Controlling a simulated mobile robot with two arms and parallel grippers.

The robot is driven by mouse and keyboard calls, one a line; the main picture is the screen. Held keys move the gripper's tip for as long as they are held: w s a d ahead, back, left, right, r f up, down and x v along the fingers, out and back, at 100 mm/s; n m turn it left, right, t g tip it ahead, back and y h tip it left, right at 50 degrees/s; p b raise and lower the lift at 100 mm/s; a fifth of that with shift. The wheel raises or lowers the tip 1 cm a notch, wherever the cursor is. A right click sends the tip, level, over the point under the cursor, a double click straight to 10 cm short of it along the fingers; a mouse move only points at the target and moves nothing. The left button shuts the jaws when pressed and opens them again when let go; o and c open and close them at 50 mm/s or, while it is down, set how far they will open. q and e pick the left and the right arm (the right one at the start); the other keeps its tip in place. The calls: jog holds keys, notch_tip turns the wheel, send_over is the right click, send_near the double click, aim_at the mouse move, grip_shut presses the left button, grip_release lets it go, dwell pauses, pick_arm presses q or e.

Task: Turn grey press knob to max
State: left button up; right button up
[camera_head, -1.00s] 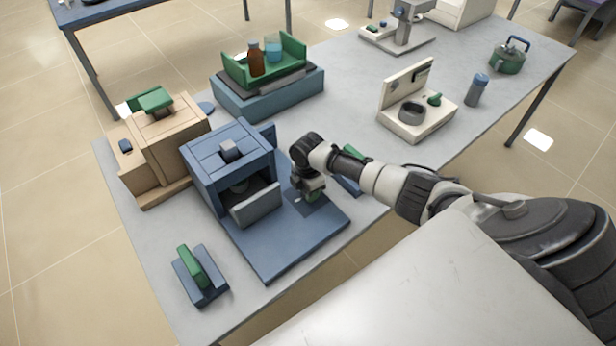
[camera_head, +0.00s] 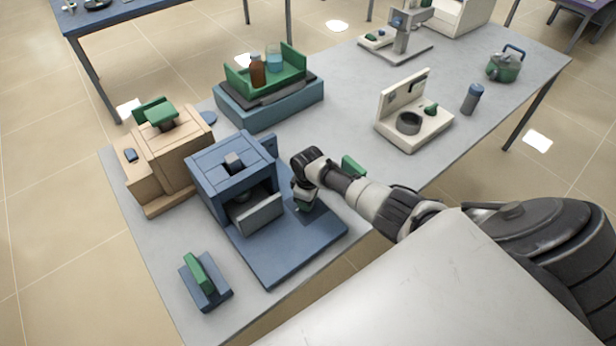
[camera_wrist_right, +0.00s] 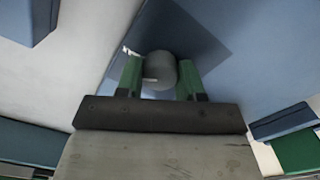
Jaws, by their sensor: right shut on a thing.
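The grey press knob (camera_wrist_right: 160,68) is a short round cylinder on a dark blue plate, seen in the right wrist view. My right gripper (camera_wrist_right: 161,76) has its two green fingers shut on it, one on each side. In the head view the right gripper (camera_head: 304,202) points down at the blue base plate (camera_head: 285,250) of the blue press-like box (camera_head: 232,160), just right of its open front. The knob is hidden there behind the gripper. My left gripper is not in view.
A grey flap (camera_head: 257,214) hangs open at the blue box's front. A tan box (camera_head: 165,160) stands to its left, and a blue block with a green bar (camera_head: 206,281) stands in front. A beige device (camera_head: 412,118) stands farther right.

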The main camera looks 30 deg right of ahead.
jog(key=shift+m+p, duration=0.6)
jog(key=shift+m, duration=1.5)
jog(key=o, duration=0.9)
jog(key=shift+r, duration=0.15)
jog(key=shift+r, duration=0.35)
notch_tip(320, 180, up, 10)
jog(key=shift+f, duration=0.1)
